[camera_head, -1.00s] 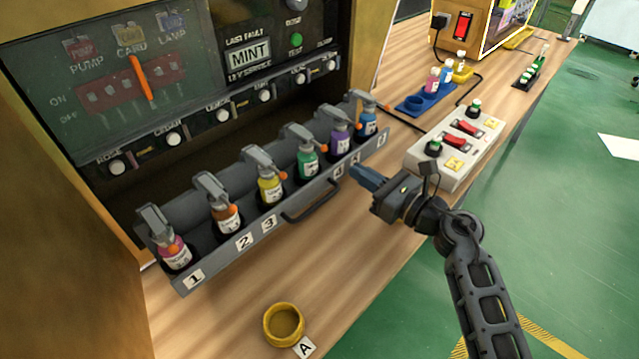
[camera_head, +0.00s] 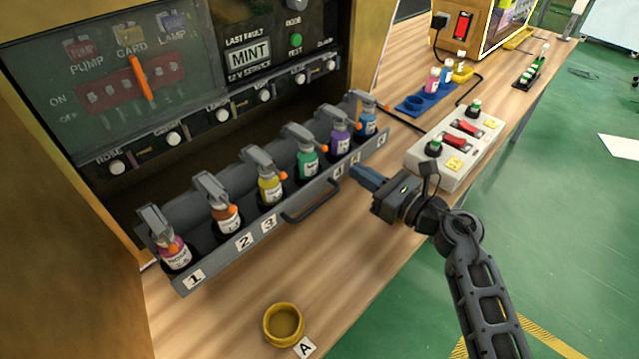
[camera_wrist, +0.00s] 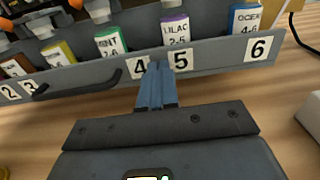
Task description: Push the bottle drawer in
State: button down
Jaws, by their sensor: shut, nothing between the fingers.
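The grey bottle drawer (camera_head: 218,267) is pulled out from the vending cabinet and holds a row of several bottles under grey clamps. Its front carries number labels and a dark handle (camera_head: 312,203). In the wrist view the drawer front (camera_wrist: 215,58) spans the top, with labels 4 and 5 just beyond my fingertips. My gripper (camera_head: 358,172) is shut and empty, its blue fingers pointing at the drawer front near labels 4 and 5, right of the handle. The fingertips (camera_wrist: 155,70) look very close to the front; I cannot tell whether they touch.
A white switch box (camera_head: 455,150) with red switches stands right of my gripper. A blue tray (camera_head: 412,104) with small bottles lies behind it. A yellow bowl (camera_head: 284,324) and label A sit near the front. The table before the drawer is otherwise clear.

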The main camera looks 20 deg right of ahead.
aim_at(335, 156)
dwell(0.3)
jog(key=shift+b+x, duration=0.75)
jog(key=shift+x, duration=4.75)
jog(key=shift+b+x, duration=1.35)
jog(key=shift+x, duration=3)
jog(key=shift+s, duration=0.1)
jog(key=shift+p+v, duration=2.05)
jog(key=shift+v, duration=3.95)
